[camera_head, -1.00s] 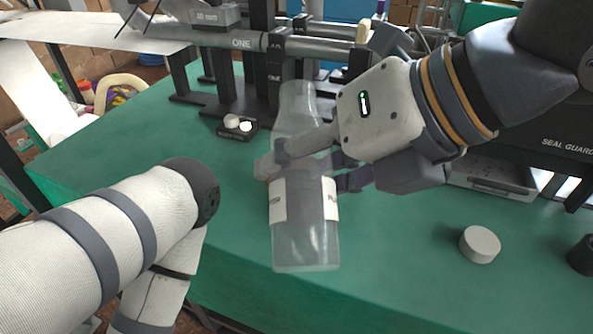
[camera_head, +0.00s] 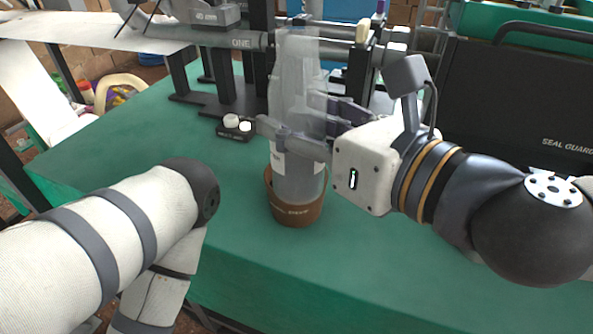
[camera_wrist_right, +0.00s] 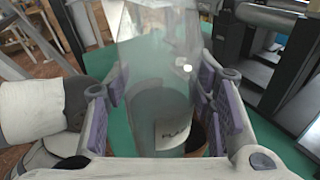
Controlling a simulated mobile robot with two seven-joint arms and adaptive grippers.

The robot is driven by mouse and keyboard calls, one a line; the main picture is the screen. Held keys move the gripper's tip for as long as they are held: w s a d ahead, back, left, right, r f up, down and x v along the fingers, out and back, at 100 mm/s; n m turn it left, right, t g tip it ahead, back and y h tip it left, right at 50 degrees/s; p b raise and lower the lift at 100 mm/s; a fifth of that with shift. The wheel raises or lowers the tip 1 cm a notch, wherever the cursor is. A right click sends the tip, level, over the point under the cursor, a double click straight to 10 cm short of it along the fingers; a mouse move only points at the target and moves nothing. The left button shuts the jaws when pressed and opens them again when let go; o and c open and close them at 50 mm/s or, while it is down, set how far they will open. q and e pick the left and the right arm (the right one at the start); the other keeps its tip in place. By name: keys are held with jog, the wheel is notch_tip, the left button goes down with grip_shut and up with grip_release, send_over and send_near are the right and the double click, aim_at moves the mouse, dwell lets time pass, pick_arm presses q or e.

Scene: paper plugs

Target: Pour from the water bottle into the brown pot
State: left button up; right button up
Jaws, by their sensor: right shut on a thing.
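The clear water bottle (camera_head: 292,90) has pale labels and is held near upright, leaning slightly, in the head view. My right gripper (camera_head: 300,128) comes from the right and is shut around its middle. In the wrist view the bottle (camera_wrist_right: 160,85) stands between the purple-padded fingers (camera_wrist_right: 163,105). The brown pot (camera_head: 297,213) is on the green table, with dark lettering on its side. The bottle's lower end overlaps the pot's opening; I cannot tell whether it is inside or in front. The pot also shows partly in the wrist view (camera_wrist_right: 196,138). My left gripper is out of view.
A dark metal rack (camera_head: 235,80) stands behind the pot. A small black holder with white caps (camera_head: 236,127) sits left of the bottle. A large black case (camera_head: 510,100) is at the right. The green table (camera_head: 240,265) is clear in front of the pot.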

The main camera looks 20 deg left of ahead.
aim_at(319, 89)
jog(key=shift+w+a+n+t+y, duration=0.25)
jog(key=shift+w+n+t+y, duration=0.25)
jog(key=shift+w, duration=0.05)
jog(key=shift+w, duration=0.1)
notch_tip(319, 89, up, 4)
jog(key=shift+r+p, duration=0.15)
jog(key=shift+p, duration=1.1)
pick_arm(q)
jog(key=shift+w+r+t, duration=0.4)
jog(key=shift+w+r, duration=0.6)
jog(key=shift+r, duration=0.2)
pick_arm(e)
jog(key=shift+f, duration=0.2)
